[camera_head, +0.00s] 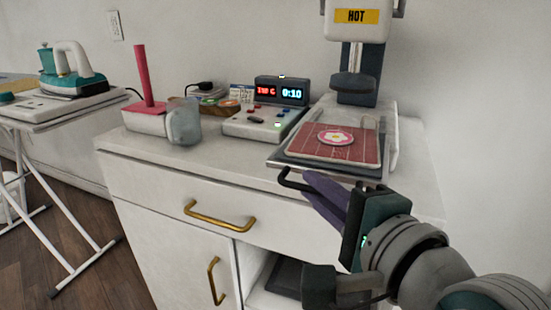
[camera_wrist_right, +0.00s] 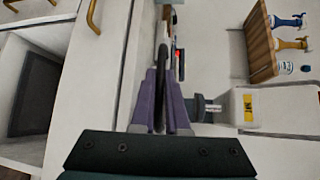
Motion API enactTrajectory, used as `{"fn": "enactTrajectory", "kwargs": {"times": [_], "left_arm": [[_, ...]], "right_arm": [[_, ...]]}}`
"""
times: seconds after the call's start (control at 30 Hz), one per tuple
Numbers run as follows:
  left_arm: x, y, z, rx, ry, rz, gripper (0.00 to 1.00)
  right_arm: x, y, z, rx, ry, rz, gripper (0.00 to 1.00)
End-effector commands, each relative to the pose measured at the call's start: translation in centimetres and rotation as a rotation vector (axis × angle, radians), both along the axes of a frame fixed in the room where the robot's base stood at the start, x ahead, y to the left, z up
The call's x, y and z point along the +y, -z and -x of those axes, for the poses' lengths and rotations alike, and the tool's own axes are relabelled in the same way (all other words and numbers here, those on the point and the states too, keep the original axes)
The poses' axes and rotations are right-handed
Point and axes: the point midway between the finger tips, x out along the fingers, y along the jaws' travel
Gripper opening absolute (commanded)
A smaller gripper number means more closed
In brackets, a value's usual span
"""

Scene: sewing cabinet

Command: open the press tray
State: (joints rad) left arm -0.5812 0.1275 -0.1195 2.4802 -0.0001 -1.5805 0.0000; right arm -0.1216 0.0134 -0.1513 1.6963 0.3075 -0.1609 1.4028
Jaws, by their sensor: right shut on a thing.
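The press tray (camera_head: 287,160) is a dark sliding plate at the front of the heat press (camera_head: 357,85), on the right of the cabinet top. A red cloth with a round pink-and-white patch (camera_head: 336,138) lies on it. Its black bar handle (camera_head: 284,178) sticks out over the cabinet's front edge. My right gripper (camera_head: 308,182) has its purple fingers shut on this handle. In the right wrist view, the dark handle (camera_wrist_right: 161,50) runs between the two fingers (camera_wrist_right: 160,85). My left gripper is not in view.
A control box (camera_head: 262,125) with a lit display (camera_head: 281,91) stands left of the press. A grey mug (camera_head: 184,122) and an ironing board (camera_head: 60,105) are farther left. Below are a drawer with a brass handle (camera_head: 219,218) and an open compartment.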

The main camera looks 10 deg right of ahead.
Motion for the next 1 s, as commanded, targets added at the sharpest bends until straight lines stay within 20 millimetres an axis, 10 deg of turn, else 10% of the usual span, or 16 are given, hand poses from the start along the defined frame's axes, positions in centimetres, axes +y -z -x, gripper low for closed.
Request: {"fn": "enactTrajectory", "kwargs": {"times": [0.47,0.73,1.0], "left_arm": [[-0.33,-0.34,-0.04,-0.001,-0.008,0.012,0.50],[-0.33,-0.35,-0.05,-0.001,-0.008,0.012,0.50],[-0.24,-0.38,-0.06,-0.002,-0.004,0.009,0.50]], "right_arm": [[0.23,0.04,0.32,0.000,0.000,0.001,0.00],[0.22,0.04,0.31,0.000,-0.001,0.001,0.39],[0.20,0.03,0.37,0.001,0.000,0.001,0.42]]}}
